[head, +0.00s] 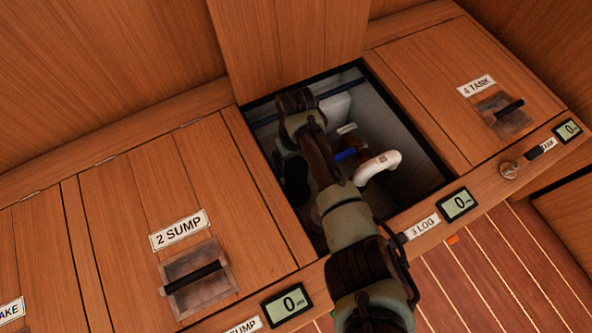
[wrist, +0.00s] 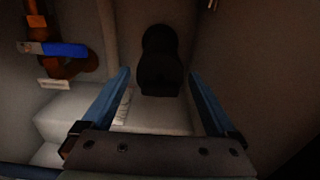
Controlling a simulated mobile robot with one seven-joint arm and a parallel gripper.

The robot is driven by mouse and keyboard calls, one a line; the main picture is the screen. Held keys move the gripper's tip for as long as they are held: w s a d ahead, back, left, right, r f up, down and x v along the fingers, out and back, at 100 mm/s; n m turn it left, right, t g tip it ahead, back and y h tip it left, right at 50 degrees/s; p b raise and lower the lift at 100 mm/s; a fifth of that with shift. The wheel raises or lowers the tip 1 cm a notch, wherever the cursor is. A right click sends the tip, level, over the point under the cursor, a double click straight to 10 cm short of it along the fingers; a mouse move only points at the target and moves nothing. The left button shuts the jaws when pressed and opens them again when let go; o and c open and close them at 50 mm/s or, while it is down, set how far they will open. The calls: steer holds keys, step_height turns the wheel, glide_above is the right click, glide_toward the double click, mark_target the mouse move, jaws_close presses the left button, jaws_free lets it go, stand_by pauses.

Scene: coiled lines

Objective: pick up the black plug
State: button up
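The black plug (wrist: 158,62) shows in the upper middle of the wrist view, dark and rounded at the top with a wider, flat-ended lower part. It lies in a dim, pale-walled compartment. My gripper (wrist: 158,74) is open, with its two blue fingers spread wide. In the picture the plug lies between and beyond the fingertips, and nothing is held. I cannot tell the remaining distance to it. In the head view my arm reaches down into the open 3 LOG compartment (head: 408,165). My fingers are hidden there, and I cannot make out the plug for certain.
A brown pipe fitting with a blue handle (wrist: 66,50) is at the wrist view's upper left. A pale block (wrist: 75,115) lies below it. A white curved pipe (head: 378,165) stands right of my arm. Closed hatches 2 SUMP (head: 130,200) and 4 TANK (head: 450,80) flank the opening.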

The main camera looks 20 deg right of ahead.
steer(key=c, duration=1.3)
step_height(320, 180, up, 10)
steer(key=p, duration=0.7)
steer(key=shift+r+p, duration=0.25)
steer(key=shift+p, duration=0.25)
